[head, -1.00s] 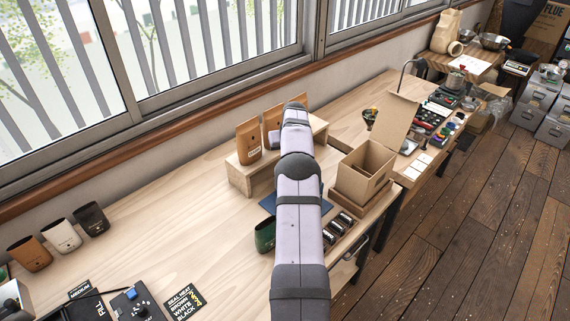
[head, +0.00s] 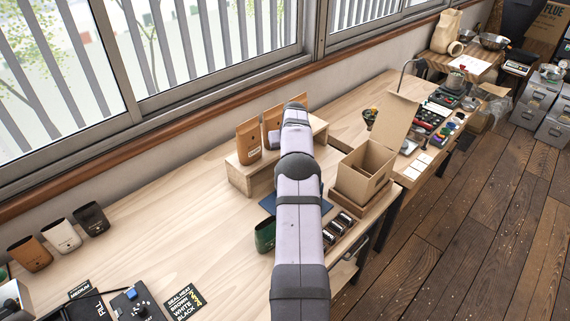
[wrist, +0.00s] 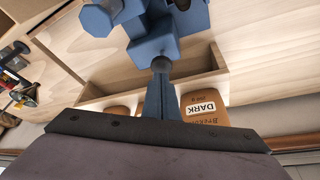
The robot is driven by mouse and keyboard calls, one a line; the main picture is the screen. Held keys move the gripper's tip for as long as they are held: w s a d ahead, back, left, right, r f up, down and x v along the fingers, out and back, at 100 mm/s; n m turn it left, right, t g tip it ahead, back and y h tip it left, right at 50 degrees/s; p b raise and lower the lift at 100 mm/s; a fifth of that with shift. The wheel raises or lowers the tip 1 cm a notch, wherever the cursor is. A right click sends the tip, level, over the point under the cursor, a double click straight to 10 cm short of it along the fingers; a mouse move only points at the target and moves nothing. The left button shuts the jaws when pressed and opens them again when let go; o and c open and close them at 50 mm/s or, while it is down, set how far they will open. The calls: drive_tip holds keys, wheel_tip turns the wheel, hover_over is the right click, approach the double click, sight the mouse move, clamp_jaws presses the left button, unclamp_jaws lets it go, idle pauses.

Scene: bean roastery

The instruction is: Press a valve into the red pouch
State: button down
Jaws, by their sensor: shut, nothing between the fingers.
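I cannot make out a red pouch for certain in either view. An orange-brown pouch (head: 249,142) stands upright on the wooden riser by the window. A second, redder-brown pouch (head: 271,127) beside it is partly hidden by my arm. In the wrist view, an orange-brown pouch labelled DARK (wrist: 205,113) shows past my arm. My blue gripper (wrist: 162,65) is shut and empty, over the wooden riser in the wrist view; my arm hides it in the head view. No loose valve is clearly visible; a dark tray with small items (head: 338,229) sits at the bench's front edge.
An open cardboard box (head: 362,172) stands right of my arm. A green pouch (head: 264,236) and a blue mat (head: 268,203) are close to the arm. Orange, white and black pouches (head: 62,236) stand at left. Bare bench lies between them and the wooden riser (head: 240,178).

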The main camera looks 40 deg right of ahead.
drive_tip(key=shift+f+b, duration=0.5)
drive_tip(key=shift+f, duration=0.3)
drive_tip(key=shift+f+b, duration=0.6)
drive_tip(key=shift+f, duration=0.35)
drive_tip(key=shift+s, duration=0.1)
drive_tip(key=shift+r, duration=0.1)
drive_tip(key=shift+r+p, duration=1.9)
drive_tip(key=shift+r, duration=1.1)
